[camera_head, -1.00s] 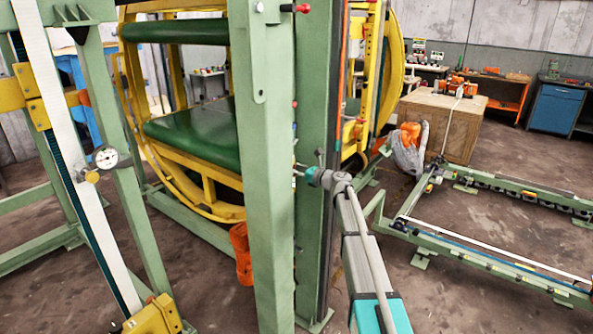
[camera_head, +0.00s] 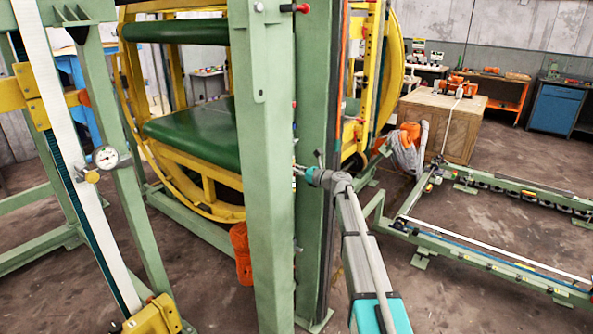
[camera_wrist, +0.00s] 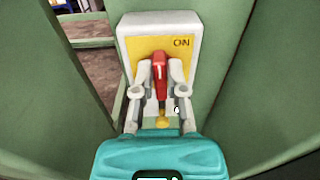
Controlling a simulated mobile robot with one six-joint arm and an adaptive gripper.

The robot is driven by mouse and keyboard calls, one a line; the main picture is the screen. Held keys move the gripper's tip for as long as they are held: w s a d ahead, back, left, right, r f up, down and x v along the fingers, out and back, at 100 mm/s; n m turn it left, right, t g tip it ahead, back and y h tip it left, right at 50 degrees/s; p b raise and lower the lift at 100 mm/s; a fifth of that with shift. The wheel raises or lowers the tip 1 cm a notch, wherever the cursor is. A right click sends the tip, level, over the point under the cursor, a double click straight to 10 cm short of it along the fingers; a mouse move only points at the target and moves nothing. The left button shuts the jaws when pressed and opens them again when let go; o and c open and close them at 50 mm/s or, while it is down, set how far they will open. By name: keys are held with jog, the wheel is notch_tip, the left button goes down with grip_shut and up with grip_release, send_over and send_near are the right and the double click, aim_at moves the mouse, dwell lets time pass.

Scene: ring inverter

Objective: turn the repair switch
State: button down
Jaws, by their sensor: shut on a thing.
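The repair switch is a white box (camera_wrist: 188,29) with a yellow plate (camera_wrist: 182,58) marked ON, mounted on green metal in the wrist view. Its red handle (camera_wrist: 159,66) stands upright in the middle of the plate. My gripper (camera_wrist: 159,76) is shut on the red handle, with one grey finger on each side of it. In the head view my gripper (camera_head: 300,171) reaches in between two green posts, and the near post hides the switch.
A green post (camera_head: 267,200) stands close to the left of my gripper, and green walls flank it in the wrist view. The yellow ring frame (camera_head: 190,190) is behind. Green rails (camera_head: 490,258) lie on the floor at the right.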

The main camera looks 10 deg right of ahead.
jog(key=shift+n, duration=0.4)
jog(key=shift+s+a+f+n+b, duration=0.15)
jog(key=shift+f+n+b, duration=0.05)
jog(key=shift+n, duration=2.65)
jog(key=shift+s+a+f+n+b, duration=0.15)
jog(key=shift+f+n+b, duration=0.05)
jog(key=shift+n, duration=2.6)
jog(key=shift+s+a+f+n+b, duration=0.15)
jog(key=shift+f+n+b, duration=0.05)
jog(key=shift+n, duration=2.65)
jog(key=c, duration=0.7)
grip_release()
